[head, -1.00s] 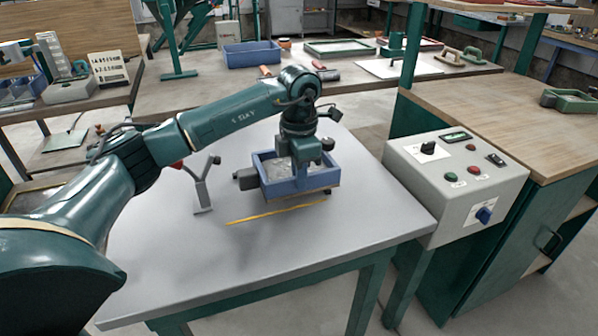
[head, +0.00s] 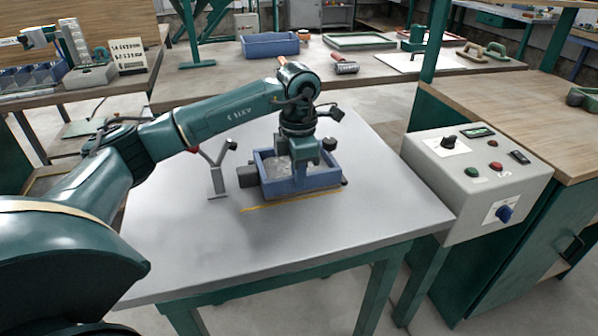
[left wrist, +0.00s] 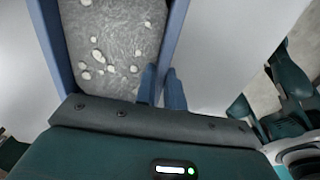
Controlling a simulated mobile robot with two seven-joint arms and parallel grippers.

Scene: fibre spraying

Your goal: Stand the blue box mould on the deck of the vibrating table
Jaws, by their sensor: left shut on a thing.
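The blue box mould (head: 318,180) is at the far middle of the grey deck of the vibrating table (head: 330,238), level and just behind the yellow line. It looks to be on or very close to the deck; I cannot tell whether it touches. My left gripper (head: 301,168) points down and is shut on the mould's near wall. In the left wrist view the mould (left wrist: 172,30) shows a grey speckled filling, and a finger of my left gripper (left wrist: 158,86) lies on each side of its wall. My right gripper is not in view.
A grey forked stand (head: 215,172) rises from the deck left of the mould. A control box (head: 478,178) with buttons and a blue knob is at the table's right. The near deck is clear. A bench (head: 380,90) with another blue tray (head: 270,45) stands behind.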

